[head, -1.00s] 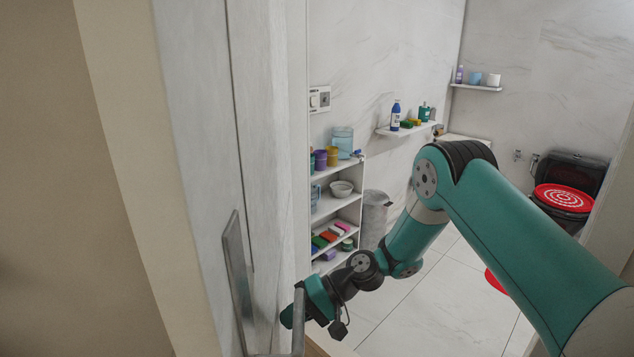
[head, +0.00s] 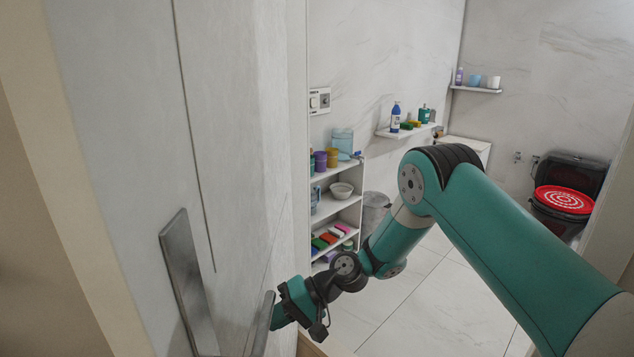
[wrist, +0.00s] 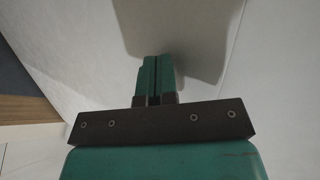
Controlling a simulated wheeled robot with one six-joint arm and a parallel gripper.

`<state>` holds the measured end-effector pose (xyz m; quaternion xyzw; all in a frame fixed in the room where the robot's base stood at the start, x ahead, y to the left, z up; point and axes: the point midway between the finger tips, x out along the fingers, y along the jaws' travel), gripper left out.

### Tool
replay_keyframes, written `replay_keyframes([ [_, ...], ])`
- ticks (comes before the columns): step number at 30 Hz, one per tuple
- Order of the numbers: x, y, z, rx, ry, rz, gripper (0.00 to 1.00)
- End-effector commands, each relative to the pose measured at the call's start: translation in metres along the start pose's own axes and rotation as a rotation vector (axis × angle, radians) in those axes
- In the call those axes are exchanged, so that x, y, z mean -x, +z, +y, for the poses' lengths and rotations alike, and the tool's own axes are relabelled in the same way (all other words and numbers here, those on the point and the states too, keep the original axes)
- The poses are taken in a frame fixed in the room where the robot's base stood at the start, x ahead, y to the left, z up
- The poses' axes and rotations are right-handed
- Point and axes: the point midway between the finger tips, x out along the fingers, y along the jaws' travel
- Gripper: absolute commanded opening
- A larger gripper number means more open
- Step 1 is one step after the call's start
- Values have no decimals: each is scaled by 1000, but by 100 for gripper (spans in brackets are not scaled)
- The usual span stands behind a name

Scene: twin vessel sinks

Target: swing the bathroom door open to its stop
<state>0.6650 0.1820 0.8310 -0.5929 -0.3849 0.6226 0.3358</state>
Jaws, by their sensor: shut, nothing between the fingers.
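The bathroom door (head: 235,150) is a pale grey-white panel on the left of the head view, standing partly open. Its metal handle has a flat plate (head: 187,275) and a bar (head: 262,325) low in the view. My gripper (head: 277,317) is at the door's inner side, just behind the bar and partly hidden by it. In the wrist view my gripper's two fingers (wrist: 157,62) are shut together with nothing between them. They point at the pale door surface (wrist: 205,25) and cast a shadow on it. Whether the tips touch it I cannot tell.
A white shelf unit (head: 338,212) with cups, a bowl and coloured blocks stands beyond the door. A wall ledge (head: 408,130) holds bottles. The tiled floor (head: 410,300) between is clear.

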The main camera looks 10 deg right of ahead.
Motion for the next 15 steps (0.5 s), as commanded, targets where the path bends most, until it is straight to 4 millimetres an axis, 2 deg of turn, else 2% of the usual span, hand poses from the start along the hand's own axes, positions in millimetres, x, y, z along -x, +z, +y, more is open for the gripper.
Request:
replay_keyframes([
  [15, -27, -9, -14, 3, 0, 0, 0],
])
